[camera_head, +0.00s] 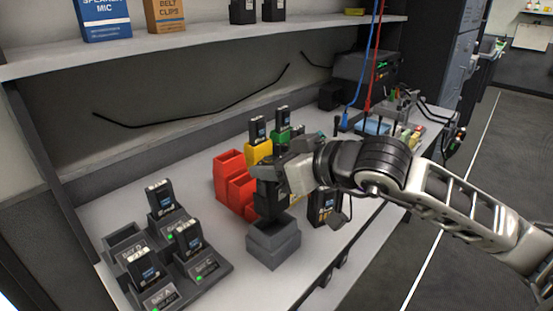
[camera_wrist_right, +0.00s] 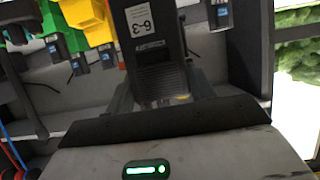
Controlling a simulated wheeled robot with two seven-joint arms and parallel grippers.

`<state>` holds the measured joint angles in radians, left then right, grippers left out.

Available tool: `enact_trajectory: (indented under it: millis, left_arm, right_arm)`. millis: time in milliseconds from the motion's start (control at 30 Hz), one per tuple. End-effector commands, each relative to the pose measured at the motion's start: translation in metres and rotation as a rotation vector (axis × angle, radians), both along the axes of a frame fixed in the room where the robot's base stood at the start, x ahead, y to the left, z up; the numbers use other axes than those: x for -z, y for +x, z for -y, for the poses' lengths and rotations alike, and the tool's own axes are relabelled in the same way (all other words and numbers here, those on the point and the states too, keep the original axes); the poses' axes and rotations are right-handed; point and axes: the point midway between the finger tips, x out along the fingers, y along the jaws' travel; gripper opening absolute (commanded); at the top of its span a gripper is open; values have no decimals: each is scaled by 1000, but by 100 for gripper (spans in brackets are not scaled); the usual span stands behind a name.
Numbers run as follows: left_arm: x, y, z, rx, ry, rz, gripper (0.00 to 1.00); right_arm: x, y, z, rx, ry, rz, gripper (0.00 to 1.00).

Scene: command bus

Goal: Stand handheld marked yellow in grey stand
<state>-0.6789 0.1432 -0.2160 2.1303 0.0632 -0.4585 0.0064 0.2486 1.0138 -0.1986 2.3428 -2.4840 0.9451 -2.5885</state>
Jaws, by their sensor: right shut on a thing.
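My right gripper (camera_head: 283,178) is shut on a black handheld (camera_head: 270,203), which hangs upright with its lower end at the grey stand (camera_head: 273,248). I cannot tell whether its bottom is inside the stand's opening or just above it. In the right wrist view the held handheld (camera_wrist_right: 155,45) fills the space between the fingers and bears a white label reading "6-3". The grey stand is an open box near the shelf's front edge. My left gripper is not in view.
Red stands (camera_head: 228,176) stand just behind the grey one, with yellow (camera_head: 259,153) and green (camera_head: 281,135) stands holding handhelds beyond. A charger base (camera_head: 190,262) with several handhelds is at left. Another black device (camera_head: 323,206) stands right of the gripper.

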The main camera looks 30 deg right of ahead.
Motion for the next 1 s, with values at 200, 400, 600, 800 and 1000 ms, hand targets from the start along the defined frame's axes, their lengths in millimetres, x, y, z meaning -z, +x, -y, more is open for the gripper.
enact_trajectory:
  millis: [200,400,600,800,1000]
  left_arm:
    - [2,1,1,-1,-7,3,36]
    - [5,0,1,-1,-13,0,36]
    - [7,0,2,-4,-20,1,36]
    - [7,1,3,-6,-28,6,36]
    - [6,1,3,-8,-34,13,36]
  right_arm:
    - [10,0,0,-1,2,2,11]
    - [19,0,0,0,2,2,11]
    - [28,0,0,0,1,2,11]
    - [37,0,0,0,3,2,11]
    - [46,0,0,0,1,3,11]
